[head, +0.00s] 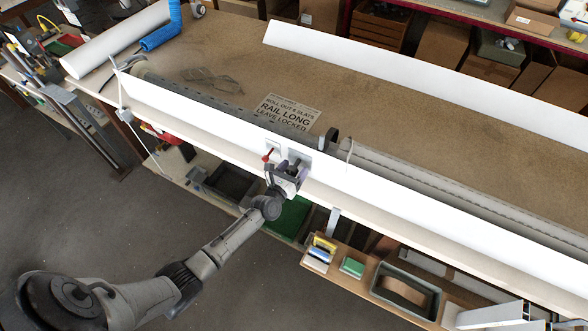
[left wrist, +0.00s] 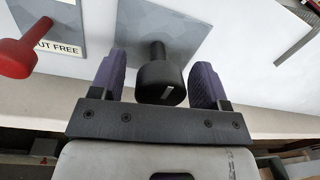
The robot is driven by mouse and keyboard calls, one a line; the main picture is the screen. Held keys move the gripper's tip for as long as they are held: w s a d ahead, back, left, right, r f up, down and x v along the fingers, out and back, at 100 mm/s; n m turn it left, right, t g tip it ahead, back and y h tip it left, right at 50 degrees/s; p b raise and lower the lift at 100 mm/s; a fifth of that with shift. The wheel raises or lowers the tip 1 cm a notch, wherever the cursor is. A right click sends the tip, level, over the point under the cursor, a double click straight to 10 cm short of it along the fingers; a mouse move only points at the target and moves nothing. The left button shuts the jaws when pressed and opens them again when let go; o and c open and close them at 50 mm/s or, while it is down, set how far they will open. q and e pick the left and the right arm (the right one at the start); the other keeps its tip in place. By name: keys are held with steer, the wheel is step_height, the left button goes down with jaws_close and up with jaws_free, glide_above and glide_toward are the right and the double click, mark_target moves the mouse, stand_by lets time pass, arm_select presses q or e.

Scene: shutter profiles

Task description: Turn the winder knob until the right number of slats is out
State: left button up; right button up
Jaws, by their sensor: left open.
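The winder knob (left wrist: 160,84) is black with a white mark, on a stem from a grey plate (left wrist: 185,35) on the white front panel (head: 400,194). My left gripper (head: 284,172) is at this plate, its jaws open. In the left wrist view my purple fingers (left wrist: 158,76) stand on either side of the knob, with a visible gap on each side. A red lever (left wrist: 14,58) is left of the knob, above a label ending "UT FREE". A sign (head: 287,113) reads roll out slats, rail long, leave locked; its number is too small to be sure of.
Behind the panel, grey ribbed profiles (head: 440,187) run along the bench (head: 230,50). A second long white strip (head: 430,80) lies further back. A shelf with small blocks (head: 352,267) is below right.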

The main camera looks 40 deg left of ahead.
arm_select(q)
steer(key=shift+w, duration=0.15)
steer(key=shift+c, duration=0.5)
steer(key=c, duration=0.8)
